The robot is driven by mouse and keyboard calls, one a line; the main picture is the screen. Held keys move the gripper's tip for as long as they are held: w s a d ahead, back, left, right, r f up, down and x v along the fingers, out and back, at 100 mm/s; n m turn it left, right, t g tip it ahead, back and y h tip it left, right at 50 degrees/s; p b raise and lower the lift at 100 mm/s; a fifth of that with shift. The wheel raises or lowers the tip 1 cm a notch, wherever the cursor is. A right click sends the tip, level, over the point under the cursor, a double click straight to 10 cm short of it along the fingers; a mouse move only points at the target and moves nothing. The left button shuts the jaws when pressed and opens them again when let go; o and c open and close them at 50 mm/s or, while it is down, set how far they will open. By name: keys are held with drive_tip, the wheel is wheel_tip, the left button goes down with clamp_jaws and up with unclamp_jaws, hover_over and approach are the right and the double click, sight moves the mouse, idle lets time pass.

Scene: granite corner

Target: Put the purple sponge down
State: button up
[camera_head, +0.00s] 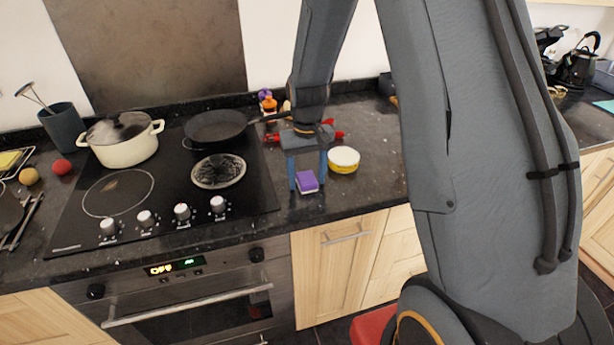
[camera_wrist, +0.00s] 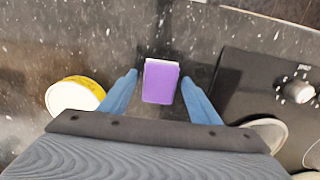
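The purple sponge (camera_head: 307,181), with a pale layer along its edge, rests on the dark granite counter (camera_head: 350,190) near the front edge, right of the stove. It also shows in the wrist view (camera_wrist: 161,82). My gripper (camera_head: 308,182) points down over it, with one blue finger on each side. In the wrist view, narrow gaps show between the sponge and both fingertips (camera_wrist: 160,77), so my gripper is open around it.
A yellow-and-white round tub (camera_head: 343,160) stands just right of my gripper. Red-handled items and small bottles (camera_head: 269,103) are behind it. The stove (camera_head: 250,192) with a pan (camera_head: 215,126) and white pot (camera_head: 122,143) is left. Bare counter lies to the front right.

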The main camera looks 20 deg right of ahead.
sight(307, 179)
wheel_tip(307, 179, up, 12)
drive_tip(key=b, duration=0.4)
drive_tip(key=s+f, duration=0.2)
drive_tip(key=s, duration=0.6)
drive_tip(key=s+f+t, duration=0.1)
drive_tip(key=s+f, duration=0.2)
drive_tip(key=s, duration=0.6)
drive_tip(key=shift+f+t, duration=0.3)
drive_tip(key=shift+f, duration=0.05)
